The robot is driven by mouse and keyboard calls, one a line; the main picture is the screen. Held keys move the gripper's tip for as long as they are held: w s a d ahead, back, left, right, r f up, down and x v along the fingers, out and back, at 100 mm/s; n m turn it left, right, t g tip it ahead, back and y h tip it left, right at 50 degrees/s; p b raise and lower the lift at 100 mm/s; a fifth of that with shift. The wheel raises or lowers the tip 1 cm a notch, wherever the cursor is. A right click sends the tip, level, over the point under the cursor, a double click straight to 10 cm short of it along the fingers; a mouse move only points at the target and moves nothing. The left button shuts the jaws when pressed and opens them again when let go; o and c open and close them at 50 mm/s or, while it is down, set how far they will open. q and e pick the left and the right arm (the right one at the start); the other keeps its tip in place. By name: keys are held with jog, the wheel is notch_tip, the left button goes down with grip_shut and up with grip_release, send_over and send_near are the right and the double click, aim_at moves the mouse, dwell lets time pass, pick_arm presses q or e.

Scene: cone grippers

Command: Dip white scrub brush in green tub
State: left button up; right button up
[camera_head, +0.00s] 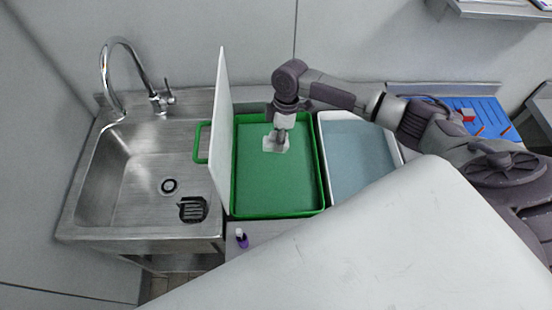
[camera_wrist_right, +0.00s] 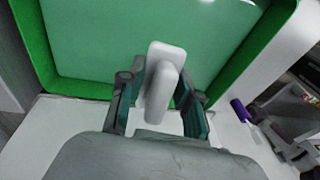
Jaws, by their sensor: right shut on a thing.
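The white scrub brush (camera_head: 271,146) hangs below my right gripper (camera_head: 281,132), over the back middle of the green tub (camera_head: 321,175). The tub holds a flat green surface that looks like liquid. Whether the brush touches it cannot be told. In the right wrist view the brush (camera_wrist_right: 160,78) is between the two fingers of my right gripper (camera_wrist_right: 160,108), which is shut on its handle. The tub's green rim (camera_wrist_right: 75,89) runs behind it. My left gripper is not in view.
A white upright panel (camera_head: 222,120) stands at the tub's left edge, beside a metal sink (camera_head: 125,180) with a tall faucet (camera_head: 115,75). A white tub (camera_head: 322,130) of bluish liquid is on the right. A blue board (camera_head: 470,112) lies farther right.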

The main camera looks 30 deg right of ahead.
jog(key=shift+r, duration=0.15)
dwell(0.4)
jog(key=p+v, duration=0.2)
jog(key=shift+a+r+p, duration=0.1)
jog(key=shift+a+p, duration=0.1)
jog(key=shift+p, duration=0.15)
jog(key=shift+r, duration=0.8)
jog(key=shift+s, duration=0.1)
